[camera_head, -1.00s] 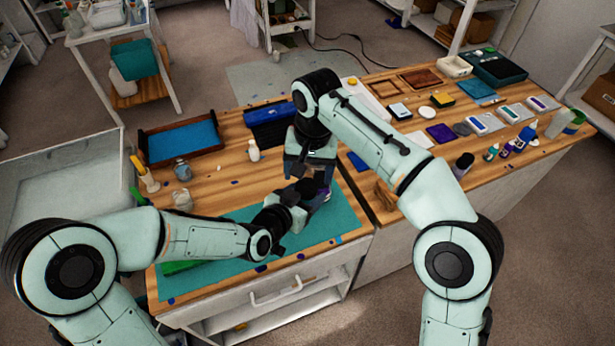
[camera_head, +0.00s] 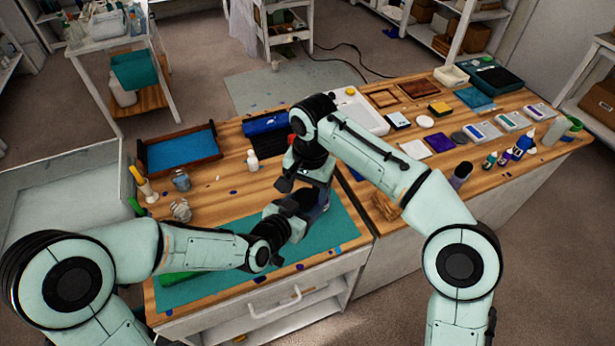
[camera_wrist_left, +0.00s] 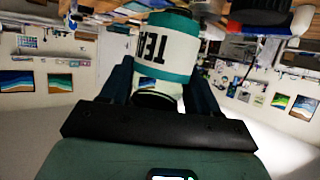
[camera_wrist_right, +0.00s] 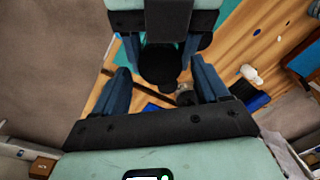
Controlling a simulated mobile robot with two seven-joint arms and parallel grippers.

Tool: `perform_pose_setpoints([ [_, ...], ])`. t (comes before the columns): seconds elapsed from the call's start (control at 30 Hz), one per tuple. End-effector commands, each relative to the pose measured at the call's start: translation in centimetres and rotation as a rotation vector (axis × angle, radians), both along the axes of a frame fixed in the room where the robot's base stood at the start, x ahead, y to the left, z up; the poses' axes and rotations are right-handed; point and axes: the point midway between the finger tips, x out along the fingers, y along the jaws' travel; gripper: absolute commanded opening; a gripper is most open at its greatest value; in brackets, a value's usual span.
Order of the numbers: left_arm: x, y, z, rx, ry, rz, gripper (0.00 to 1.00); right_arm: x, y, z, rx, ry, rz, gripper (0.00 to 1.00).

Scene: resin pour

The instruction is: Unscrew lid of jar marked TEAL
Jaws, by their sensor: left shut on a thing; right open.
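The TEAL jar (camera_wrist_left: 165,48), white with teal bands and black "TEA" lettering showing, is between the fingers of my left gripper (camera_wrist_left: 163,85) in the left wrist view. A black part (camera_wrist_left: 157,97) is at its end nearest my palm. In the head view my left gripper (camera_head: 312,206) holds it over the teal mat, and the hands mostly hide it. My right gripper (camera_head: 308,184) is just above. In the right wrist view my right gripper (camera_wrist_right: 160,82) is open, with a dark round shape (camera_wrist_right: 160,62) between or beyond its fingers. I cannot tell if they touch it.
The teal mat (camera_head: 220,289) lies on the wooden bench. A blue-lined tray (camera_head: 180,150), a white bottle (camera_head: 252,160) and small glass jars (camera_head: 181,180) stand behind and left. Several bottles (camera_head: 505,155) and tiles crowd the right bench.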

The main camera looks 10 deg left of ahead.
Motion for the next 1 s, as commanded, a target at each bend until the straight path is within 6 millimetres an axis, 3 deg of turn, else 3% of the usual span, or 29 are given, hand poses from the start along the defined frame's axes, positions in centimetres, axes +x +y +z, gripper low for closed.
perform_pose_setpoints([
  [0.13,0.01,-0.01,0.04,0.000,-0.001,0.000,0.00,-0.03,0.10,-1.09,0.000,0.001,0.002,0.74],
  [0.43,0.02,-0.01,0.05,0.000,-0.001,0.000,0.00,0.00,0.12,-1.30,0.001,0.000,0.001,0.74],
  [0.6,0.02,-0.01,0.05,0.000,-0.001,0.000,0.00,0.00,0.12,-1.29,0.001,0.000,0.002,0.19],
  [0.73,0.02,0.00,0.04,0.000,-0.001,0.000,0.00,0.00,0.11,-1.28,0.000,-0.002,0.023,0.17],
  [1.0,0.02,0.00,0.04,0.000,-0.001,0.000,0.00,0.01,0.07,-1.22,-0.006,-0.019,0.282,0.17],
])
